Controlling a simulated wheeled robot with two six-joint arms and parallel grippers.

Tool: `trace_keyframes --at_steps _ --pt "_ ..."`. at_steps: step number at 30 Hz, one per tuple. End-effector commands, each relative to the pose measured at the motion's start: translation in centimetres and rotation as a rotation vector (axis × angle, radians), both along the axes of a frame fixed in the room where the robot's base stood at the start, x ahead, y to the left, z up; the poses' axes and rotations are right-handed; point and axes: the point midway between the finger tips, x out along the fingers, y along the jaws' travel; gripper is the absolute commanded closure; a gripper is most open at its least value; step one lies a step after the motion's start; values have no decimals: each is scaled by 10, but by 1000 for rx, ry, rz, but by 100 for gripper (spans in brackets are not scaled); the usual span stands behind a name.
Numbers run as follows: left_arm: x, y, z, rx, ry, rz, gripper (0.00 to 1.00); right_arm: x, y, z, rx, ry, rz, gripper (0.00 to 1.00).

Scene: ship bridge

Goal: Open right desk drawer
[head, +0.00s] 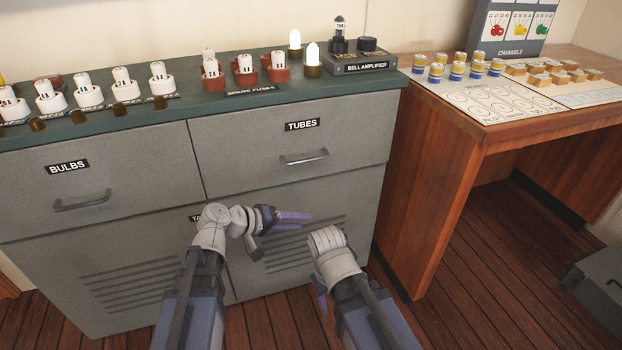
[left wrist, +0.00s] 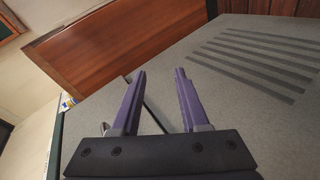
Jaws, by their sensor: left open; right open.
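The right drawer (head: 240,150), labelled TUBES, is in the grey-green desk and its front looks flush, so it is shut. Its bar handle (head: 304,158) is at the middle of that front. My left gripper (head: 297,221) is below the handle in the head view, open, with nothing in it. Contact cannot be told. My right gripper (head: 320,288) is lower, mostly hidden by its own wrist, and open.
The left drawer (head: 100,180), labelled BULBS, is shut beside it. Bulbs, fuses and a bell amplifier (head: 361,64) stand on the green desktop (head: 190,100). A wooden table (head: 430,180) adjoins on the right. Vent slots (head: 300,247) are below the drawers.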

Motion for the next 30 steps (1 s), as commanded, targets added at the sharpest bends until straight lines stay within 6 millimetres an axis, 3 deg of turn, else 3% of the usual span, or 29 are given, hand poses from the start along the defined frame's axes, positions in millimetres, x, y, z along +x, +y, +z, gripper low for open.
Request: trace_keyframes --at_steps 6,12,20,30 --pt "42 9 73 -370 -117 140 55 0 0 -5 0 0 0 48" --pt "57 22 108 -539 -160 210 55 0 0 -5 0 0 0 48" --pt "61 22 114 -570 -166 222 55 0 0 -5 0 0 0 48" --pt "93 -15 118 -568 -165 218 55 0 0 -1 -1 0 -1 48"
